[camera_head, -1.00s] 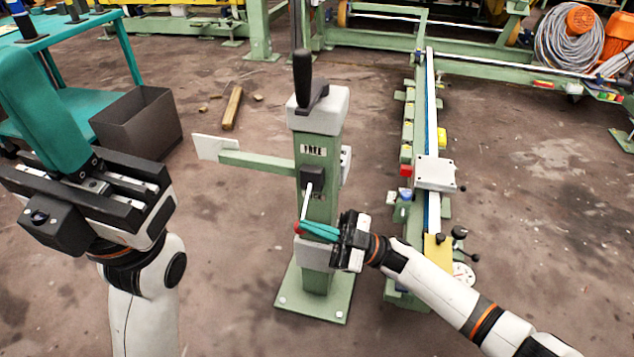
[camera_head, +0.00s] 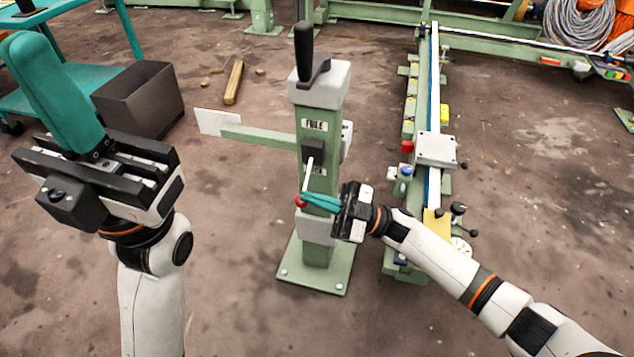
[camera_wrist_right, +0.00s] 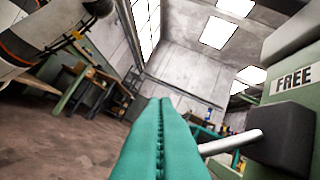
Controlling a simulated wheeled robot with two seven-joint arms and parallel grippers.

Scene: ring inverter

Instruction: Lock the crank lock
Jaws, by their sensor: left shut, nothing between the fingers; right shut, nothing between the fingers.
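The crank lock is a black block (camera_head: 313,150) on the front of a green post (camera_head: 318,180). Its pale lever (camera_head: 308,175) slants down to a red knob (camera_head: 299,201). A FREE label (camera_head: 314,125) sits above the block; a second label below is partly covered. My right gripper (camera_head: 306,199) is shut and empty, its teal fingers at the knob; I cannot tell whether they touch. The right wrist view shows the shut fingers (camera_wrist_right: 160,105), the lever (camera_wrist_right: 232,143) and the block (camera_wrist_right: 283,140); the knob is hidden there. My left gripper (camera_head: 22,42) is shut and empty, far left.
A black crank handle (camera_head: 305,50) stands on the post's grey head (camera_head: 322,88). A green side arm with a white plate (camera_head: 218,122) reaches left. A rail (camera_head: 433,100) with a grey carriage (camera_head: 436,150) is at the right. A dark bin (camera_head: 138,98) stands at the left.

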